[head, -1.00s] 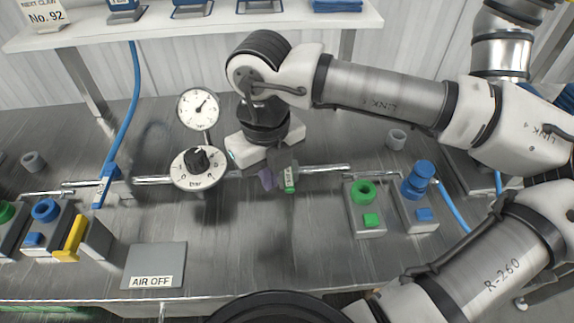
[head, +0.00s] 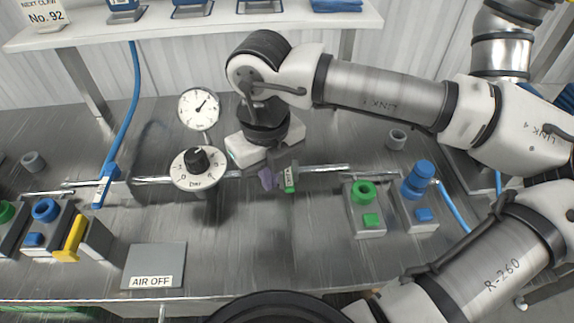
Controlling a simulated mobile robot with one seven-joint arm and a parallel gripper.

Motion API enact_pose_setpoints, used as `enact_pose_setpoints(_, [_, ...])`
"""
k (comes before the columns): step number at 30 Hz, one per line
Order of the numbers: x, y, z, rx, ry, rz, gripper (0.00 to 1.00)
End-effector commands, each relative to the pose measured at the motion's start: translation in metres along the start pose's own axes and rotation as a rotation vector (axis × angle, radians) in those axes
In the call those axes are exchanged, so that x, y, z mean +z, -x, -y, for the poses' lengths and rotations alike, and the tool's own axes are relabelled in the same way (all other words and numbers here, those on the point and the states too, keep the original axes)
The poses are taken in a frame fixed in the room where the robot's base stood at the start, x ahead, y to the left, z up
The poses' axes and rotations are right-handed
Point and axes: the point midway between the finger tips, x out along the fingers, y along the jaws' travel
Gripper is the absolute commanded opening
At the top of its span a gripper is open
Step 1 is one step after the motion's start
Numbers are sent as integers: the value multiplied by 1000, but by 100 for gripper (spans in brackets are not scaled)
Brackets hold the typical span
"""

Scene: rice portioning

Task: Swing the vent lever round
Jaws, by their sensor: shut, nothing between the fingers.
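A small purple piece (head: 267,178) and a green piece with a pale label (head: 290,180) sit on the metal pipe, right of the round dial. Which of them is the vent lever I cannot tell for sure. My gripper (head: 280,165) points down at the pipe, right at these pieces. It is shut with nothing held. Its fingertips are small and partly hidden, so I cannot tell whether they touch the purple or green piece.
A dial with a black knob (head: 196,160) and a gauge (head: 199,108) stand close on the left. A blue valve handle (head: 105,187) with a hose is farther left. Green (head: 364,192) and blue (head: 418,180) stations stand right. An AIR OFF plate (head: 155,265) lies in front.

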Motion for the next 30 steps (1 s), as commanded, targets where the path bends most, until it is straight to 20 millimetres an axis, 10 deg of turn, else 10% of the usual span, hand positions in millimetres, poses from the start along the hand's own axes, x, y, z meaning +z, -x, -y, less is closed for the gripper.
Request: enact_pose_setpoints(30, [-20,-1,36,0,-4,0,0])
